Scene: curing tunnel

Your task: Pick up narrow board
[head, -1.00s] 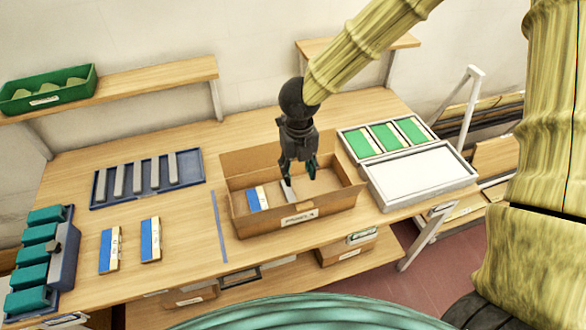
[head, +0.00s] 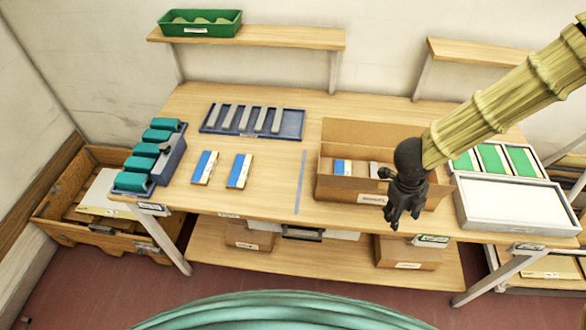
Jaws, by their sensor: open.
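Two blue-and-white boards (head: 204,167) (head: 239,170) lie side by side on the bench top, left of a blue line. A similar blue-and-white piece (head: 343,167) lies inside the open cardboard box (head: 328,188). Slim grey bars (head: 252,119) stand in a row in a dark blue tray behind the two boards. I cannot tell which of these is called the narrow board. My gripper (head: 394,218) is open and points down in front of the box's right part, hiding some of it. I see nothing held in it.
A blue rack (head: 170,157) with teal blocks stands at the bench's left end. A white-topped tray (head: 512,205) and green panels (head: 490,158) are at the right. A green bin (head: 200,24) sits on the upper shelf. Bench wood around the two boards is clear.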

